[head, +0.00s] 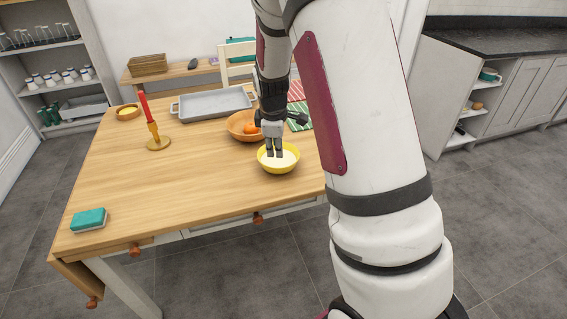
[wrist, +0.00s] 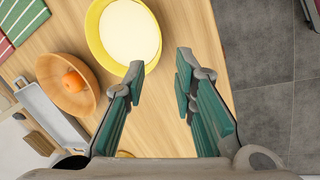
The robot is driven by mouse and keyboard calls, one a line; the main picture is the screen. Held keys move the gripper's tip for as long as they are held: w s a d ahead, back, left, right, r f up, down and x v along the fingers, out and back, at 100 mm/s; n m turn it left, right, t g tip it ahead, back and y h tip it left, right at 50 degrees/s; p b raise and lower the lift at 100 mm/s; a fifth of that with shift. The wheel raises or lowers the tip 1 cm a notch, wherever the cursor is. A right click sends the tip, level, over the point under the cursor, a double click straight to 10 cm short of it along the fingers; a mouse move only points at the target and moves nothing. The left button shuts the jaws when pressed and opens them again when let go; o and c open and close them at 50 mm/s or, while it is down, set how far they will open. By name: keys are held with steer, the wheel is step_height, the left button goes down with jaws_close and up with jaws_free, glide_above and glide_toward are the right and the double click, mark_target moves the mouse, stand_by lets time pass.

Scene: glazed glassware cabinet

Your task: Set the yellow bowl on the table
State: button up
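The yellow bowl (head: 279,168), with a pale cream inside, appears to rest upright on the wooden table (head: 200,190) near its right front edge. It also shows in the wrist view (wrist: 95,30), just beyond my fingertips. My gripper (head: 274,154) points down at the bowl, its fingertips overlapping the bowl's inside in the head view. In the wrist view my gripper (wrist: 158,72) has its fingers spread, with nothing between them. The left fingertip is close to the bowl's rim; I cannot tell whether it touches.
A wooden bowl (head: 237,128) with an orange (head: 250,128) stands just behind. A grey tray (head: 213,103), red candle in a holder (head: 152,130), small bowl (head: 128,113) and teal sponge (head: 89,219) are also on the table. The table's front middle is clear.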

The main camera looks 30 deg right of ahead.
steer(key=s+a+r+m+y, duration=0.1)
steer(key=s+a+r+m, duration=0.2)
steer(key=s+a+r, duration=0.35)
steer(key=s+a+r+m+y, duration=0.15)
steer(key=s+a+r, duration=0.25)
steer(key=s+r, duration=0.4)
steer(key=s+a+r+m, duration=0.2)
steer(key=s+a, duration=0.1)
steer(key=s, duration=0.6)
steer(key=s+a+r+m, duration=0.2)
steer(key=s+a+m, duration=0.1)
steer(key=s, duration=0.6)
steer(key=shift+a+r+t, duration=0.2)
steer(key=shift+r+t, duration=0.05)
steer(key=shift+t, duration=0.15)
steer(key=shift+m+h, duration=0.25)
step_height(320, 180, up, 3)
steer(key=shift+w+t+p, duration=0.1)
steer(key=shift+t+p, duration=0.2)
steer(key=shift+p, duration=0.85)
